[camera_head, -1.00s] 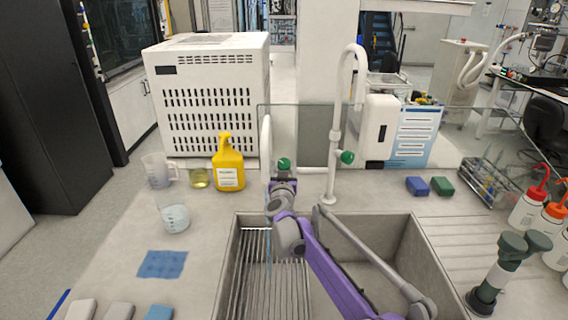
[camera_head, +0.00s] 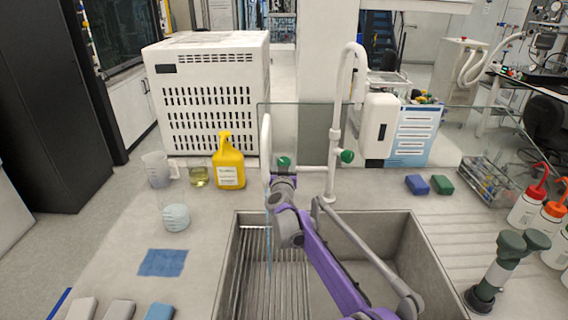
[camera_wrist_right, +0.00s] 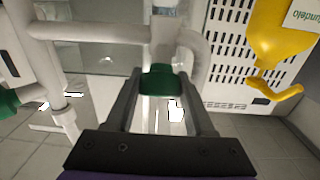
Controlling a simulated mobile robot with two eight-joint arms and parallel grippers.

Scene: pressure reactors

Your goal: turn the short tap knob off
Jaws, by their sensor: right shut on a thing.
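The short tap (camera_head: 266,140) is a white curved pipe at the sink's back left, with a green knob (camera_head: 284,162) on its right side. In the right wrist view the green knob (camera_wrist_right: 161,80) sits between the two dark fingers of my right gripper (camera_wrist_right: 160,98), which is shut on it. The gripper (camera_head: 283,178) partly hides the knob's lower part in the head view. A thin pale bluish line shows below the short tap; I cannot tell for sure whether it is water. My left gripper is not in view.
The tall white tap (camera_head: 335,120) with its own green knob (camera_head: 347,156) stands just right. A yellow bottle (camera_head: 229,165) stands close on the left. The sink (camera_head: 420,255) lies below my right arm. A glass screen stands behind the taps.

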